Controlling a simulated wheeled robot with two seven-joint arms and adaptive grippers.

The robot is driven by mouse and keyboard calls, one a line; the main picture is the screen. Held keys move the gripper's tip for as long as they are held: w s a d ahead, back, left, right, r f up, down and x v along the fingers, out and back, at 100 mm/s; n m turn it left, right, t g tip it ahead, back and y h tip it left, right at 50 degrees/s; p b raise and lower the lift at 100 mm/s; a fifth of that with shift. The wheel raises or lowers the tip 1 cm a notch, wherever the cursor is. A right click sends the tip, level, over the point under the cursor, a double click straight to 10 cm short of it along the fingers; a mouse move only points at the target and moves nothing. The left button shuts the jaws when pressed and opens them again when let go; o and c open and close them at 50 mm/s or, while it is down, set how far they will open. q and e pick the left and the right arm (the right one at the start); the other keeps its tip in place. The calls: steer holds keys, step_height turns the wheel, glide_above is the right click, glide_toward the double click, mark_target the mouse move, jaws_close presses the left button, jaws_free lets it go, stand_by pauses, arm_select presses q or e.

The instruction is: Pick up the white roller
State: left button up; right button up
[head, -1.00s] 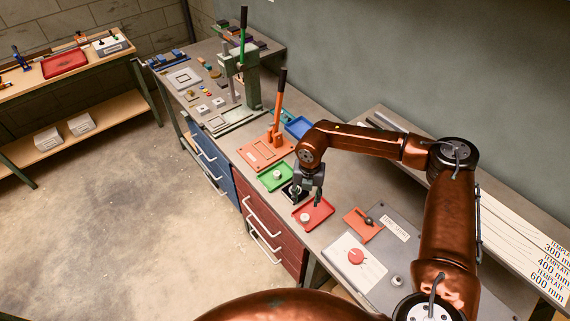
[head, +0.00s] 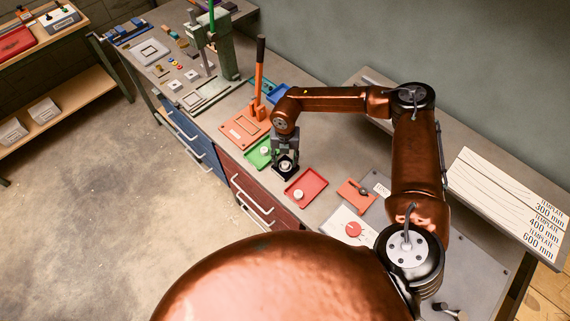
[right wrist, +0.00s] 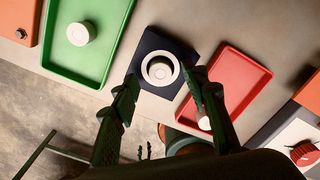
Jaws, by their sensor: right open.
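A white round piece with a ringed top (right wrist: 160,70) sits in a dark square block (right wrist: 152,40) between the green and red trays. It may be the white roller. Another white round piece (right wrist: 81,33) stands in the green tray (right wrist: 112,50). A third (head: 298,194) stands in the red tray (head: 310,183), partly hidden by a finger in the right wrist view. My right gripper (head: 285,160) is open, pointing down above the dark block. In the right wrist view its fingers (right wrist: 162,82) are spread on either side of the ringed piece, with nothing held. My left gripper is out of view.
An orange lever press (head: 257,110) stands behind the green tray. An orange plate (head: 355,192) and a white sheet with a red knob (head: 353,229) lie right of the red tray. A tall green press (head: 222,55) stands farther back.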

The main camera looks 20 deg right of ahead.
steer(key=shift+f, duration=0.7)
steer(key=shift+c, duration=0.4)
steer(key=c, duration=1)
steer(key=shift+o, duration=0.2)
steer(key=shift+r, duration=0.1)
